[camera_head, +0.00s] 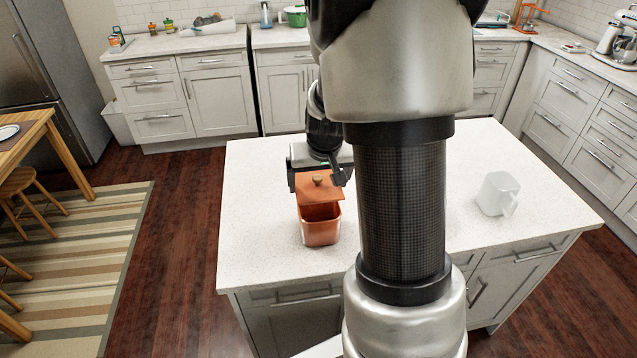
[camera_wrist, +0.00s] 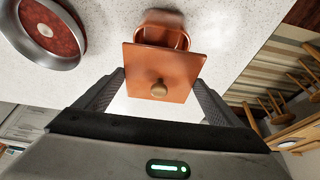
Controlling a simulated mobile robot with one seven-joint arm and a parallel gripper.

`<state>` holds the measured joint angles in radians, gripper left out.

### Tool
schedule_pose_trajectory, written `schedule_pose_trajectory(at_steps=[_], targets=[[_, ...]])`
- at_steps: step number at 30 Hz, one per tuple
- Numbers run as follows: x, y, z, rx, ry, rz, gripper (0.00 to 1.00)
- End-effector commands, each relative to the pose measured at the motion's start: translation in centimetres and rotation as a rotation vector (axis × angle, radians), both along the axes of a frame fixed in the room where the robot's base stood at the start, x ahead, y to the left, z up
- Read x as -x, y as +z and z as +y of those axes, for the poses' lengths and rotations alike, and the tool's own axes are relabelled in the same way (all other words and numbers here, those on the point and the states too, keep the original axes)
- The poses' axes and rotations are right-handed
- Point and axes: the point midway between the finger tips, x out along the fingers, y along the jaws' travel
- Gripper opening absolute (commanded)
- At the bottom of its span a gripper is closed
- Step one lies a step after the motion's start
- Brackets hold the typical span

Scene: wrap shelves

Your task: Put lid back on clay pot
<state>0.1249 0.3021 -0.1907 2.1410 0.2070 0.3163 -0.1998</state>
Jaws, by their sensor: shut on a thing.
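A square terracotta lid (camera_head: 313,190) with a small tan knob is held between the fingers of my gripper (camera_head: 319,182). The lid (camera_wrist: 172,66) also shows in the wrist view, with a finger of my gripper (camera_wrist: 161,78) at each side. The square clay pot (camera_head: 320,232) stands upright on the white island. Its front opening is uncovered in the head view, and the lid overlaps its far part. In the wrist view the lid hides much of the pot (camera_wrist: 160,18). I cannot tell whether lid and pot touch.
A round grey pan (camera_wrist: 72,58) with a red-brown content shows in the wrist view. The island (camera_head: 262,240) is clear left of the pot. My arm hides its middle.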

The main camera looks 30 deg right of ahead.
Motion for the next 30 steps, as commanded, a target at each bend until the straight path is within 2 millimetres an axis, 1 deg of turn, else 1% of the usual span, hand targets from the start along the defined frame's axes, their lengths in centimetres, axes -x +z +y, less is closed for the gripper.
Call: schedule_pose_trajectory(at_steps=[3,8,14,24,30], targets=[[0.0,0.1,0.0,0.001,0.0,-0.001,0.65],[0.0,-0.3,0.0,0.001,0.0,-0.001,0.65],[0.0,-1.8,0.0,0.001,0.0,0.001,0.65],[0.0,-5.0,0.0,0.001,0.0,-0.001,0.65],[0.0,-5.5,0.0,0.001,0.0,-0.001,0.65]])
